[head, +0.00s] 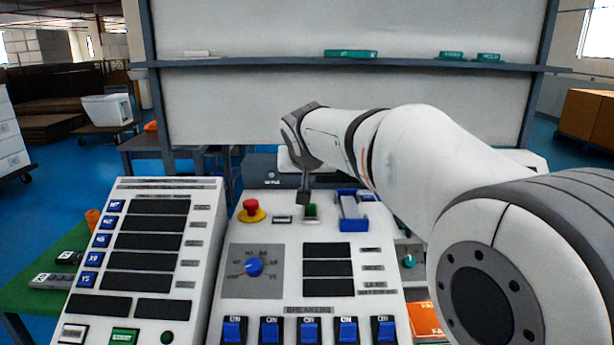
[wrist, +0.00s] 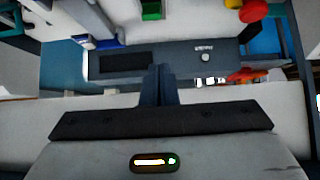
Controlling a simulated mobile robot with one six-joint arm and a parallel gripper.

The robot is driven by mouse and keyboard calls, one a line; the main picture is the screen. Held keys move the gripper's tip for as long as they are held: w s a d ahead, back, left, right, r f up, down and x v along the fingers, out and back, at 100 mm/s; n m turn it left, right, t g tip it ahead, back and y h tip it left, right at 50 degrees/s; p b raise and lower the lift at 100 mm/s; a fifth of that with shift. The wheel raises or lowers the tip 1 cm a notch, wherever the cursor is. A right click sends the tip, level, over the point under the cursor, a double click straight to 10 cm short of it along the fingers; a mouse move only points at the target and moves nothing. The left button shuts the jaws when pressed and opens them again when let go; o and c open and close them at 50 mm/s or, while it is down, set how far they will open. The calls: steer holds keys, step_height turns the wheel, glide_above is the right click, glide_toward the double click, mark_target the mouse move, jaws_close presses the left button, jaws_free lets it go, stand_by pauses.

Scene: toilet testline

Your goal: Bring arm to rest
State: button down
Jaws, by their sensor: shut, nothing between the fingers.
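My gripper (head: 304,194) is at the end of the white arm, pointing down over the far part of the middle control panel (head: 298,240). In the wrist view my gripper (wrist: 159,70) has its two dark fingers together, with nothing seen between them. In the head view the fingertips are close to a green button (head: 311,211); I cannot tell whether they touch it. The green button also shows at the top of the wrist view (wrist: 152,10). A red mushroom button (head: 251,208) on a yellow base is to the left of the gripper.
A blue-and-white lever block (head: 352,212) is right of the gripper. A blue rotary knob (head: 254,267) and several blue switches line the panel. A second panel (head: 150,260) stands at left. A whiteboard frame (head: 346,66) with a shelf rises behind the arm.

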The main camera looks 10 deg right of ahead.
steer(key=shift+s+r, duration=0.1)
steer(key=shift+s, duration=0.2)
steer(key=s+d+f+g+p, duration=0.2)
steer(key=s+p, duration=0.1)
steer(key=s, duration=0.7)
steer(key=s+d+f+n+g+p, duration=0.1)
steer(key=s+d+f+g+p, duration=0.1)
steer(key=s, duration=0.8)
steer(key=s+d+f+g+y+p, duration=0.1)
steer(key=s+f+p, duration=0.3)
steer(key=s, duration=0.6)
steer(key=shift+s+d+g+p, duration=0.3)
steer(key=shift+d+g+p, duration=0.6)
steer(key=shift+p, duration=0.35)
